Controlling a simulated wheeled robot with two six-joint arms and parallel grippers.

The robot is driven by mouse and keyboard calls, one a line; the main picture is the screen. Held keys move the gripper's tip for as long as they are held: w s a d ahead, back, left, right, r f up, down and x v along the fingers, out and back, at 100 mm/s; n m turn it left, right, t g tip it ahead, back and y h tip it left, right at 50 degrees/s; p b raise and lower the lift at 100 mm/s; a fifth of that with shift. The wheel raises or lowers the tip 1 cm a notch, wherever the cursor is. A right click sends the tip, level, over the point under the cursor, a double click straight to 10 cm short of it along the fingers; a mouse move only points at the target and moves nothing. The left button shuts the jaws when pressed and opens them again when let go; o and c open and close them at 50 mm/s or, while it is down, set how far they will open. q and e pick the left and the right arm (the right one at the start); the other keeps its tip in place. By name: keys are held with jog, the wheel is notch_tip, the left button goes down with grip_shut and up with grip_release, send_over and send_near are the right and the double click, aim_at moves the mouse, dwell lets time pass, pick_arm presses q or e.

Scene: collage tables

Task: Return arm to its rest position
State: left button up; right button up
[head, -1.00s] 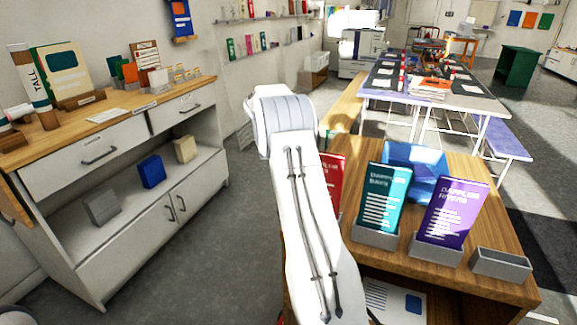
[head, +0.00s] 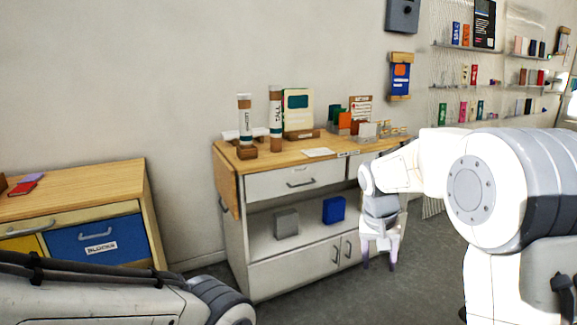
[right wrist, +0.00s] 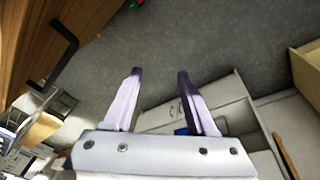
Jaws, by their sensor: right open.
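My right arm (head: 490,190) comes in from the right in the head view and bends down to its gripper. My right gripper (head: 379,264) points down in front of the white cabinet, its two pale fingers apart with nothing between them. In the right wrist view the same gripper (right wrist: 160,75) is open and empty above the grey floor. My left arm (head: 110,290) crosses the bottom left of the head view. Its gripper is out of view.
The white cabinet (head: 295,280) has a wooden top with bottles and cards, and a grey block (head: 286,223) and blue block (head: 333,210) on its shelf. A wooden drawer unit (head: 75,180) stands left. Shelves (head: 480,46) line the wall. Grey floor (head: 420,270) shows below the right gripper.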

jog(key=s+a+n+y, duration=0.2)
jog(key=s+a+n, duration=0.4)
jog(key=s+a, duration=0.85)
jog(key=s+a+f+n+g+y, duration=0.1)
jog(key=s+n, duration=0.1)
jog(key=s, duration=0.6)
jog(key=s+a+f+n, duration=0.1)
jog(key=s+f+n, duration=0.15)
jog(key=s, duration=0.45)
notch_tip(320, 180, up, 15)
jog(key=s+p, duration=0.1)
jog(key=p, duration=1.3)
jog(key=shift+f+g, duration=0.2)
jog(key=shift+g, duration=0.1)
